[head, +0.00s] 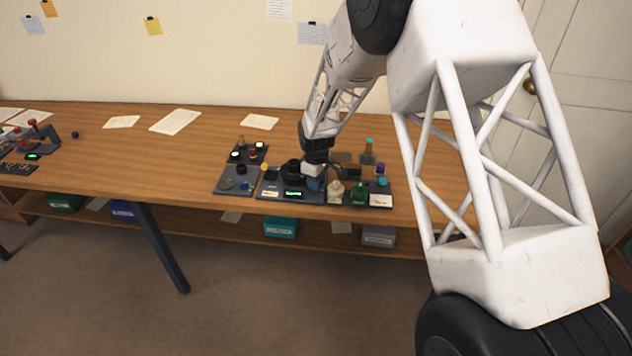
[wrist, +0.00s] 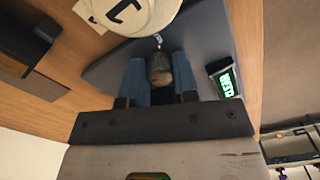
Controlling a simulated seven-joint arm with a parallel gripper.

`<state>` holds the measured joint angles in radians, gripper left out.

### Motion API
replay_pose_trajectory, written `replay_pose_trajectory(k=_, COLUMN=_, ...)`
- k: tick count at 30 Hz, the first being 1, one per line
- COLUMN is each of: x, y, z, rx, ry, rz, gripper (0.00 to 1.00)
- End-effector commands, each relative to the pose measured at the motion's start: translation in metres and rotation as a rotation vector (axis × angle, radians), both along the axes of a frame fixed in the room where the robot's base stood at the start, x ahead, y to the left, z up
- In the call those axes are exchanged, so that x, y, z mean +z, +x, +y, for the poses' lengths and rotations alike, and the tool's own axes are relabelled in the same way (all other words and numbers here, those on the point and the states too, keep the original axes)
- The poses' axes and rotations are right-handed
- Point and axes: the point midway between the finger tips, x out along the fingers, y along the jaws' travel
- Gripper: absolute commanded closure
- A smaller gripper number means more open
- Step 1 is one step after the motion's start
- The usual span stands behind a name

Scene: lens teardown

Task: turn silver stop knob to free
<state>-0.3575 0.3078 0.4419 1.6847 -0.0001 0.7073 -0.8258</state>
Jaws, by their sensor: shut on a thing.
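In the wrist view, the silver stop knob (wrist: 160,68) is a small grey rounded knob standing on a dark grey board (wrist: 212,40). The blue fingers of my gripper (wrist: 160,82) are on either side of it, shut on it. A short pale pointer or mark shows just beyond the knob. In the head view, my gripper (head: 313,180) is low over the board with the green display (head: 293,194), and the knob is hidden there. I cannot read which setting the knob is at.
A large cream disc (wrist: 130,12) with a black mark lies just beyond the knob. The green display (wrist: 227,82) is close on the right. Bare wood (head: 150,160) lies left.

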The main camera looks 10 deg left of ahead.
Motion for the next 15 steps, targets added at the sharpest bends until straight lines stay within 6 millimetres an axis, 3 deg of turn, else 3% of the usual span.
replay_pose_trajectory(k=15, x=0.0011, y=0.0004, z=0.0003, rx=0.141, ry=0.001, rz=-0.001, gripper=0.96)
